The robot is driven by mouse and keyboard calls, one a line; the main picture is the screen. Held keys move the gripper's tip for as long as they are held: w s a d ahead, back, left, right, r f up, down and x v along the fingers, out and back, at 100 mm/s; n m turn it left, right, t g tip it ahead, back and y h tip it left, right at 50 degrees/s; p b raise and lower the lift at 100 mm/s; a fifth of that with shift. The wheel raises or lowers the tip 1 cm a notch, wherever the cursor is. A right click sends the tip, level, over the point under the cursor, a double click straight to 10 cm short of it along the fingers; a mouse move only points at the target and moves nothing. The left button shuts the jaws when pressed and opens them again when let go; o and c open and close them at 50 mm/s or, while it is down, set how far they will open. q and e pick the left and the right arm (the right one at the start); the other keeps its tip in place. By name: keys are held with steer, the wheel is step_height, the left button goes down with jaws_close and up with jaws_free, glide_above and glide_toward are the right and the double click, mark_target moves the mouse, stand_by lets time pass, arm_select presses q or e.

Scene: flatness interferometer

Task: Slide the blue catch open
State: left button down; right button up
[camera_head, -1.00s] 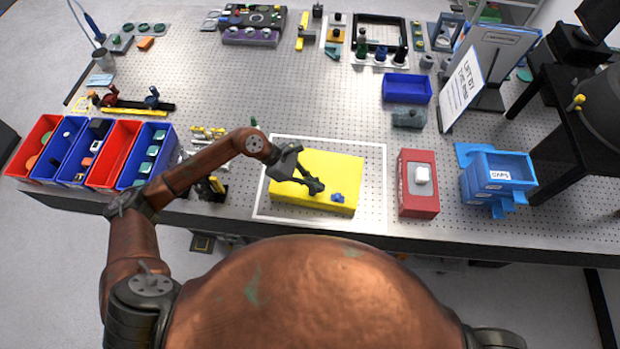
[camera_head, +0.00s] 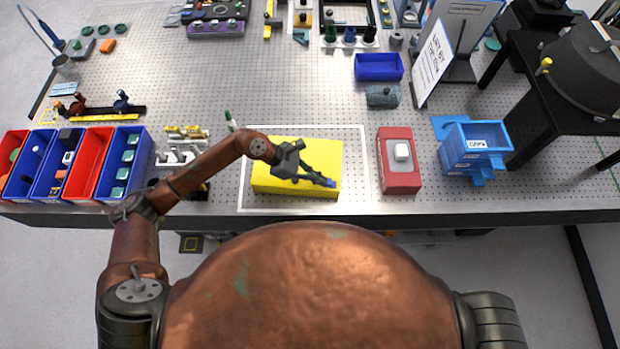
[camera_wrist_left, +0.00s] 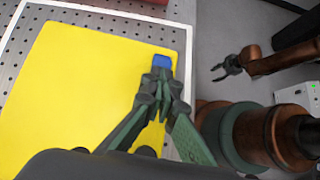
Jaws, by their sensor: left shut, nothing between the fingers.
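The blue catch (camera_head: 331,183) sits near the front right corner of the top of a yellow block (camera_head: 263,181). In the left wrist view the catch (camera_wrist_left: 162,61) shows just beyond my left fingertips. My left gripper (camera_head: 324,180) is shut and empty, reaching over the block from the left. Its fingertips (camera_wrist_left: 160,78) are right at the near side of the catch and partly cover it. I cannot tell whether they touch it. My right gripper (camera_wrist_left: 226,69) shows in the left wrist view, away from the table over the floor, its fingers apart.
A white outline (camera_head: 366,180) on the perforated table surrounds the block. To its right are a red box with a white button (camera_head: 398,178) and a blue holder (camera_head: 474,150). Red and blue bins (camera_head: 82,170) stand at the left. The table behind the block is fairly clear.

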arm_select(q)
steer(key=shift+d, duration=0.3)
steer(key=shift+s+a, duration=0.1)
arm_select(e)
steer(key=shift+f, duration=0.1)
arm_select(q)
steer(key=shift+a+r, duration=0.25)
steer(key=shift+r, duration=0.05)
steer(key=v, duration=0.9)
steer(key=shift+a+r+p, duration=0.1)
steer(key=shift+p, duration=0.2)
arm_select(e)
steer(key=shift+w+r, duration=0.3)
steer(key=shift+w, duration=0.1)
